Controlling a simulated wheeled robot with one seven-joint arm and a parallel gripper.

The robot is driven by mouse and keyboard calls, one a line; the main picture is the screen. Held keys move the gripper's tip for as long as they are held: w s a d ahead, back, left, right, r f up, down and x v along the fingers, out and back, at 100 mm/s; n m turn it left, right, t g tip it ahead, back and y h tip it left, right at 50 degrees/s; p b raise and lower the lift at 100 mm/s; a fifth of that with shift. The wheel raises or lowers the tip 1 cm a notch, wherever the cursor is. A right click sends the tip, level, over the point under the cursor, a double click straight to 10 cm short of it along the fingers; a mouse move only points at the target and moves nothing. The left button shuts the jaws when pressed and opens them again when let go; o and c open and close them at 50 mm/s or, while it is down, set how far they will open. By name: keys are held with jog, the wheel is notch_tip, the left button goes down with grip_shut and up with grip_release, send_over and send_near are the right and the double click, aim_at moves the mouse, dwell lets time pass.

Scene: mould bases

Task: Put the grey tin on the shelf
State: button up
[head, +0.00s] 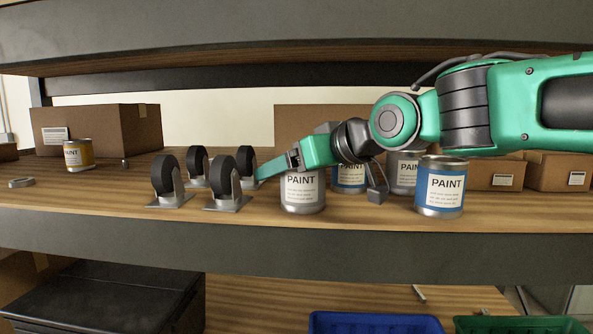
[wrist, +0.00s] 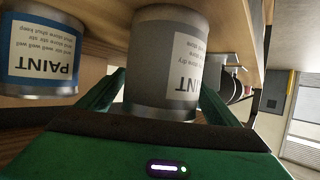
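A grey paint tin (head: 302,194) with a white label stands upright near the shelf's front edge. A second grey tin (head: 404,172) stands farther back, partly hidden by my arm. My gripper (head: 270,170) reaches in from the right, with a green finger showing behind the front tin's top and left side. In the upside-down wrist view, that grey tin (wrist: 165,60) fills the space between the spread green fingers of my gripper (wrist: 162,88). The fingers look open, but their tips are partly hidden, so contact cannot be seen.
A blue tin (head: 441,188) stands right of my gripper and another (head: 350,177) behind it. Several casters (head: 225,183) stand close on the left. A yellow tin (head: 78,155) and boxes (head: 95,130) are farther left. The shelf (head: 110,195) has free room front left.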

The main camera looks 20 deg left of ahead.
jog(key=shift+r, duration=0.1)
jog(key=shift+s+d+r, duration=0.1)
jog(key=shift+d, duration=0.1)
jog(key=v, duration=1.1)
jog(key=shift+s+d, duration=0.15)
jog(key=shift+d, duration=0.1)
